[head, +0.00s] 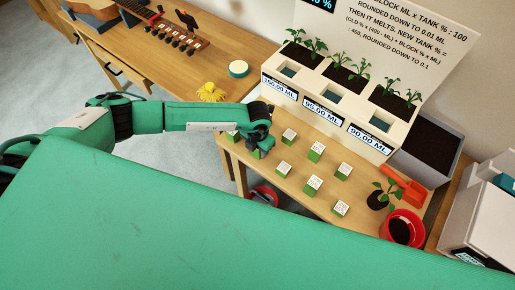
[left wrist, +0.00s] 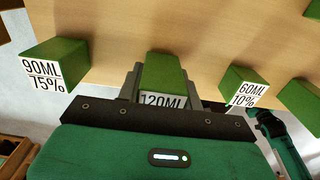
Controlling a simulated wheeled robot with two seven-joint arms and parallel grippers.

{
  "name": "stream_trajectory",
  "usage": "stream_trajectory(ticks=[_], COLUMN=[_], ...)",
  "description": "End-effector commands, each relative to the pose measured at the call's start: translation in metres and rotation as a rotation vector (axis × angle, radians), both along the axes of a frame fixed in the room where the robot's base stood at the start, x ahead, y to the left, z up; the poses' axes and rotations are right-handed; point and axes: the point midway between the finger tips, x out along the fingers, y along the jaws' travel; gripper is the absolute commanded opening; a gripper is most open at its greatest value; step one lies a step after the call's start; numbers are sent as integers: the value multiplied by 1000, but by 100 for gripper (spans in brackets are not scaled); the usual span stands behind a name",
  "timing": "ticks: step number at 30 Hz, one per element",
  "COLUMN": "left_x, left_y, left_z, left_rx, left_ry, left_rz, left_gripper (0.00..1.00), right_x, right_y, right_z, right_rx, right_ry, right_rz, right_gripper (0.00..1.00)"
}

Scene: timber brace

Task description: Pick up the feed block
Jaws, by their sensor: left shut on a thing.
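My left gripper (head: 258,138) is at the near left end of the bench, over the row of green feed blocks. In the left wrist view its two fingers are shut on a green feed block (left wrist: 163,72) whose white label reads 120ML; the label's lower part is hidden. The block's top shows between the fingers. A 90ML 75% block (left wrist: 54,65) stands to the left and a 60ML 10% block (left wrist: 243,87) to the right, both apart from the fingers. Several other blocks, such as one (head: 316,152), stand on the bench. My right gripper does not show.
A white planter (head: 320,110) with seedlings and labels 150.00, 95.00 and 90.00 ML stands behind the blocks. A lettered board (head: 400,45) rises behind it. At the right are a red trowel (head: 402,185), a potted seedling (head: 379,199) and a red pot (head: 404,228).

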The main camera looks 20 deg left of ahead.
Motion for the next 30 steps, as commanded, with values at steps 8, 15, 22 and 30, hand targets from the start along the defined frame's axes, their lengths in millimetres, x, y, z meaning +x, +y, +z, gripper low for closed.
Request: stream_trajectory(ticks=[8, 15, 22, 30], left_x=[2, 1, 1, 0], left_y=[0, 0, 0, 0], left_z=[41, 114, 168, 194], left_rx=[-3, -2, -1, 1], left_ry=[-6, -8, -5, -1], left_rz=[-1, -3, -2, -1], left_gripper=[11, 11, 11, 11], right_x=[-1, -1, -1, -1], right_y=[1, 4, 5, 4], right_z=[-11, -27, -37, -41], right_rx=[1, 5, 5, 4], right_ry=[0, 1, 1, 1], right_rz=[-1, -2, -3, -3], right_gripper=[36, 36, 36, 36])
